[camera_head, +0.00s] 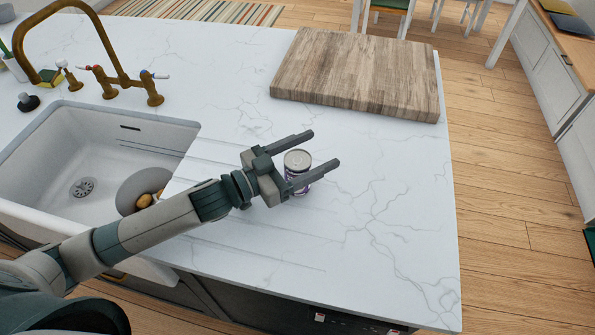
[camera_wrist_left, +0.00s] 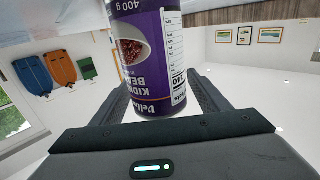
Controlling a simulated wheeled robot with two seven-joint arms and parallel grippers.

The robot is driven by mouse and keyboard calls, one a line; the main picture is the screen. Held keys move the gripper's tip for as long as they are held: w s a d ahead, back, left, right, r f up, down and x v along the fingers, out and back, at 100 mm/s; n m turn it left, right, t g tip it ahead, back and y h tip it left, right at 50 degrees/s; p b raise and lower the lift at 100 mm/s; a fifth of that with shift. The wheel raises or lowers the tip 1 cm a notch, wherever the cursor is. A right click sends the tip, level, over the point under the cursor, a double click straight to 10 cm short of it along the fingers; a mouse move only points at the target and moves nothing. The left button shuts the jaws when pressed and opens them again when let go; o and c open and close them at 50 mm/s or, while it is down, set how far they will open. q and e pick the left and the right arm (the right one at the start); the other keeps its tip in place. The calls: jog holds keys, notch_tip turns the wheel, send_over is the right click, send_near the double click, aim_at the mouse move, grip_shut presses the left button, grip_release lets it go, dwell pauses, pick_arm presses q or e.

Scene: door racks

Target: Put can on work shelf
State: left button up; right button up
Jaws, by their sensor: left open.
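A purple can (camera_head: 298,172) with a silver lid stands upright on the white marble counter (camera_head: 390,195). My left gripper (camera_head: 326,149) is open, with one finger on each side of the can, and the arm comes in from the left. In the left wrist view the can (camera_wrist_left: 149,60) shows a kidney bean label and stands between the two fingers of the left gripper (camera_wrist_left: 152,88). I cannot tell whether the fingers touch it. My right gripper is in neither view. I cannot make out a work shelf.
A thick wooden board (camera_head: 356,75) lies on the counter behind the can. A white sink (camera_head: 75,150) with a brass faucet (camera_head: 115,80) is at the left. The counter right of the can is clear. A cabinet (camera_head: 555,80) stands across the floor at far right.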

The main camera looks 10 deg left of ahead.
pick_arm(q)
jog(key=c, duration=1.5)
jog(key=shift+r, duration=0.1)
jog(key=shift+s+d+r+p, duration=1)
jog(key=shift+d+r+p, duration=0.75)
jog(key=shift+p, duration=0.6)
jog(key=shift+s+d+r+p, duration=0.95)
jog(key=shift+d+r+p, duration=0.8)
jog(key=shift+p, duration=0.55)
jog(key=shift+s+d+r+p, duration=1)
jog(key=shift+d+r+p, duration=0.55)
jog(key=shift+r+p, duration=0.6)
jog(key=shift+f, duration=0.2)
